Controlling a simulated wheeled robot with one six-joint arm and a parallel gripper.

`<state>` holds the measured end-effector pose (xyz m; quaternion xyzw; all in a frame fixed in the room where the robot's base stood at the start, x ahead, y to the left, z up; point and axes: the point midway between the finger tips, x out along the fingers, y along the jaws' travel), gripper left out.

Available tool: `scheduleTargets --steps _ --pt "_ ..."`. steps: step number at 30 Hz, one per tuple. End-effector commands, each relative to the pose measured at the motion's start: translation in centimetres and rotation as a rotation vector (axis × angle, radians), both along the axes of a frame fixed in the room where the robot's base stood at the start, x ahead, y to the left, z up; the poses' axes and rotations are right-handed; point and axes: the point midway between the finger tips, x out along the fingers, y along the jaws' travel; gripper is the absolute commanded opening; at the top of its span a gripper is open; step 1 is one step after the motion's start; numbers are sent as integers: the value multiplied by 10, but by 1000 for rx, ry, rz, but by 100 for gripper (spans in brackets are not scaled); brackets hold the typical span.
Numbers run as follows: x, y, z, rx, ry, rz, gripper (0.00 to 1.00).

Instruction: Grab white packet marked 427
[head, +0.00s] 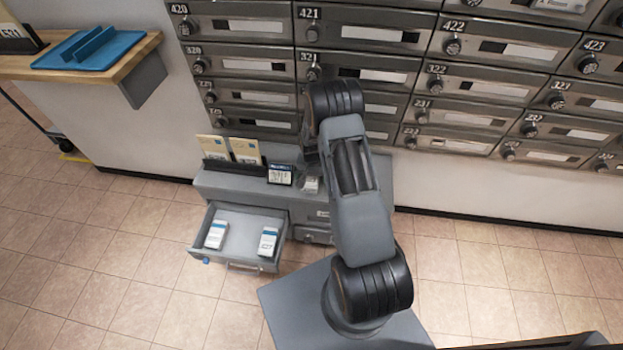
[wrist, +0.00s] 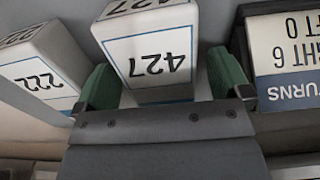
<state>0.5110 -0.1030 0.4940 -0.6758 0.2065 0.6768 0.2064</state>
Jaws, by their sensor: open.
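The white packet marked 427 (wrist: 150,55) stands in the middle of the wrist view, its number upside down, with a blue line along the edge of its face. My gripper (wrist: 165,80) is open, with one green finger on each side of this packet. I cannot tell whether either finger touches it. In the head view a small white packet (head: 311,185) on the grey cabinet top, beside the dark sign, is partly covered by my arm; its number is unreadable there. My gripper is mostly hidden behind my arm in the head view.
A packet marked 222 (wrist: 42,68) stands close on the left in the wrist view. A returns sign (wrist: 283,55) is close on the right. The open drawer (head: 245,220) of the grey cabinet (head: 225,185) holds two more packets. Mailboxes (head: 375,75) line the wall behind.

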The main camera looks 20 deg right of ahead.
Motion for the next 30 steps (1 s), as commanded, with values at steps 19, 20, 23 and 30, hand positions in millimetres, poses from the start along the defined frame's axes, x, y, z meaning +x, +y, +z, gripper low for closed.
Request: scheduleTargets --steps 19,20,23,30 --pt "0 0 -4 -1 -1 0 65" --pt "0 0 -4 -1 -1 0 62" --pt "0 0 -4 -1 -1 0 53" --pt "0 0 -4 0 -2 0 39"
